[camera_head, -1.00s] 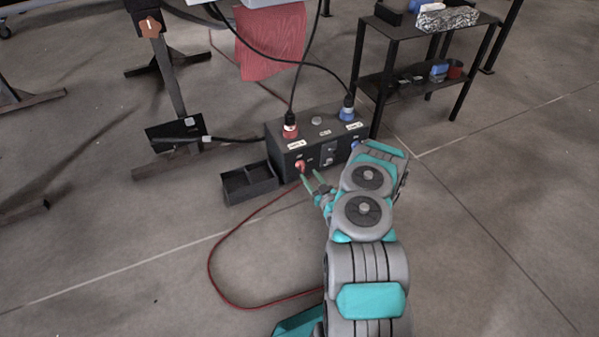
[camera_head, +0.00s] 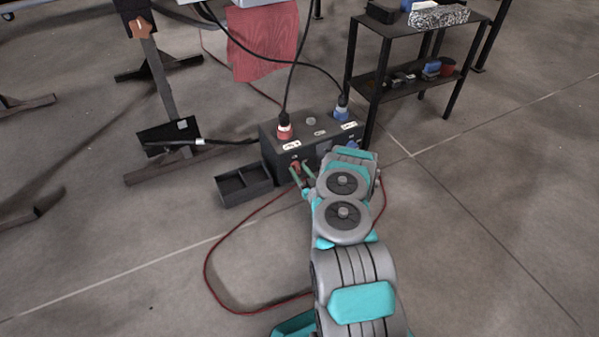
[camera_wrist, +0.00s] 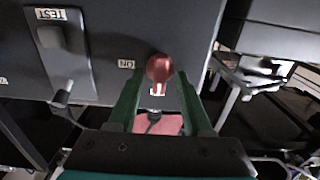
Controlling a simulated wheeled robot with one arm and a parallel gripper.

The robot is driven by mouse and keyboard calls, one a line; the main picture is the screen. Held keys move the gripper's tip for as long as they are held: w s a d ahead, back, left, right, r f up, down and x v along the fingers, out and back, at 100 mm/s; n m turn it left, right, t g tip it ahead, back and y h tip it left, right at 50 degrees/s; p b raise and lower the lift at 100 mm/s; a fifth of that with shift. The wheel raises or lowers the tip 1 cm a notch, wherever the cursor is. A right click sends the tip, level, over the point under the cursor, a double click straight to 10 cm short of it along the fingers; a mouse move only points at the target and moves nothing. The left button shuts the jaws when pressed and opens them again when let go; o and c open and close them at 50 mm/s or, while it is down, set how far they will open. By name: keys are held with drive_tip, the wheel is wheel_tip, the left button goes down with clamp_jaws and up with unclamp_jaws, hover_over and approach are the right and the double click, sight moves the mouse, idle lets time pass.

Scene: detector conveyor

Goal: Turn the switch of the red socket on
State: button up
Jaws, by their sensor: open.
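The dark power box (camera_head: 312,128) stands on the floor, with a red plug (camera_head: 284,130) and a blue plug (camera_head: 341,110) upright on its top. The red switch (camera_head: 295,166) is on the box's front face; in the wrist view the red knob (camera_wrist: 159,69) shows next to an "ON" label (camera_wrist: 126,64). My gripper (camera_head: 302,173) is open at the front of the box. In the wrist view its green fingers (camera_wrist: 160,95) stand either side of the red knob, with small gaps visible. I cannot tell whether either finger touches it.
A "TEST" label and grey button (camera_wrist: 62,37) are on the same face, with a toggle lever (camera_wrist: 64,97) nearby. An open black tray (camera_head: 244,184) sits left of the box. A black shelf (camera_head: 410,80) stands behind right. A red cable (camera_head: 207,275) loops on the floor.

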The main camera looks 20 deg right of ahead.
clamp_jaws()
idle(0.4)
